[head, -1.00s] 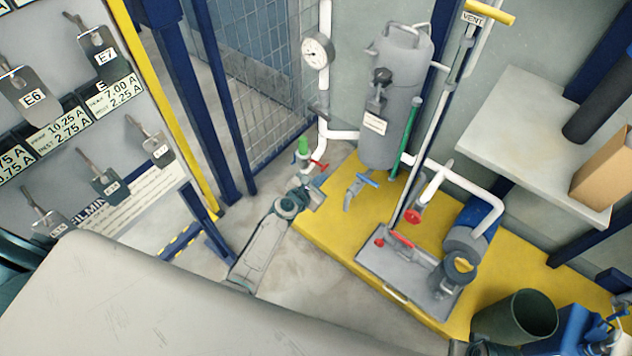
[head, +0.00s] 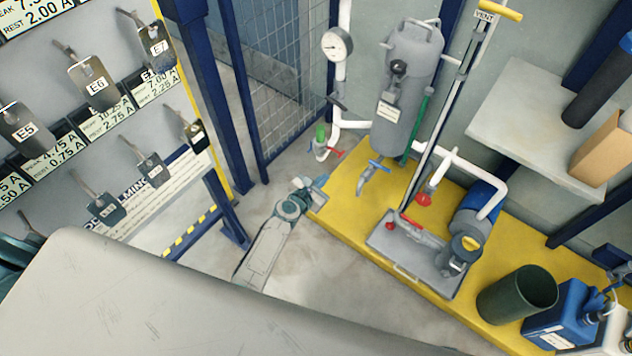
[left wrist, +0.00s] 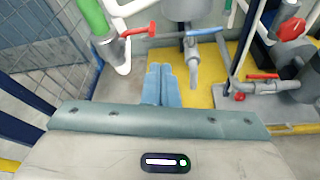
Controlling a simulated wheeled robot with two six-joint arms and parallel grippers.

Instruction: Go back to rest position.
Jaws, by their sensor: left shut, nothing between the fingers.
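My left gripper (head: 319,187) reaches out from the lower middle of the head view, above the floor by the left corner of the yellow platform. In the left wrist view its two blue-grey fingers (left wrist: 159,84) lie together, shut and empty. In that view they appear below the red-handled valve and the blue-handled tap, over the platform edge; they hold nothing. My right gripper does not show in either view.
A yellow platform (head: 345,220) carries a grey tank (head: 405,100), a tray (head: 383,240) with a pump and a dark green bin (head: 517,296). A blue canister (head: 560,326) stands at right. A rack panel (head: 75,60) with tagged pieces stands left. Bare floor (head: 335,285) lies between.

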